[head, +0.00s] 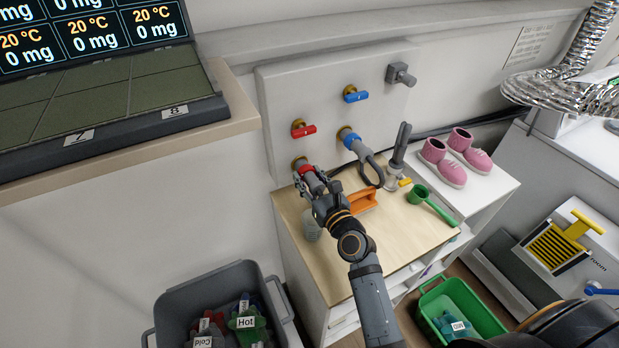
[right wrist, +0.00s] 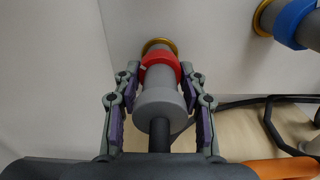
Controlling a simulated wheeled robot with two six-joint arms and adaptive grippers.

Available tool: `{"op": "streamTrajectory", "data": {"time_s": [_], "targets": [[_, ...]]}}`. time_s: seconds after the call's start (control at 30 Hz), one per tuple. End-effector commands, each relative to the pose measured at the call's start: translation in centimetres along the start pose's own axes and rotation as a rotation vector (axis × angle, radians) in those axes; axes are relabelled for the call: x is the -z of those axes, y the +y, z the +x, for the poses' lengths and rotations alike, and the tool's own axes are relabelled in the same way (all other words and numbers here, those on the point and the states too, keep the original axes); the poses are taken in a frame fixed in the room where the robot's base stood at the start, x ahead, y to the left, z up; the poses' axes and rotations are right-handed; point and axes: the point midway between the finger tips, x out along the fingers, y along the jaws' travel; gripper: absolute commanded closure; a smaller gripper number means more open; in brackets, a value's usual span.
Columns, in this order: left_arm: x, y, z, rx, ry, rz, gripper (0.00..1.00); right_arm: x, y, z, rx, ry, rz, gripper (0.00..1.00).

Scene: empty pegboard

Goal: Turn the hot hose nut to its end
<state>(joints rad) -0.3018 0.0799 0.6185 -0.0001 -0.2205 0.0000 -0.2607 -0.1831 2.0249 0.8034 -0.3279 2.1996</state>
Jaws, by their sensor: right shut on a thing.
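The hot hose nut is the red collar (right wrist: 161,64) in the right wrist view, in front of a brass ring (right wrist: 158,44) on the wall panel. A grey sleeve (right wrist: 160,103) and dark hose run from it towards me. My right gripper (right wrist: 160,78) is shut on the nut, with one finger on each side and the tips by the red collar. In the head view my right gripper (head: 314,186) is at the lower left hose outlet, partly hiding the nut (head: 306,170). My left gripper does not show.
A red valve handle (head: 303,131) sits above, and a blue-collared hose (head: 352,140) is to the right. An orange-handled item (head: 362,201), a green scoop (head: 419,194) and pink shoes (head: 443,165) are nearby. A grey bin (head: 175,305) stands lower left.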

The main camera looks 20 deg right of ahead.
Motion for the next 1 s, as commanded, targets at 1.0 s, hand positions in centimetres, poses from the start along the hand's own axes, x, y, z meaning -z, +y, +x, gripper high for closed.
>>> {"op": "streamTrajectory", "data": {"time_s": [1.0], "targets": [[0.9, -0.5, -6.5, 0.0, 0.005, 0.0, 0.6, -0.4, 0.2, 0.0, -0.001, 0.001, 0.708, 0.9]]}}
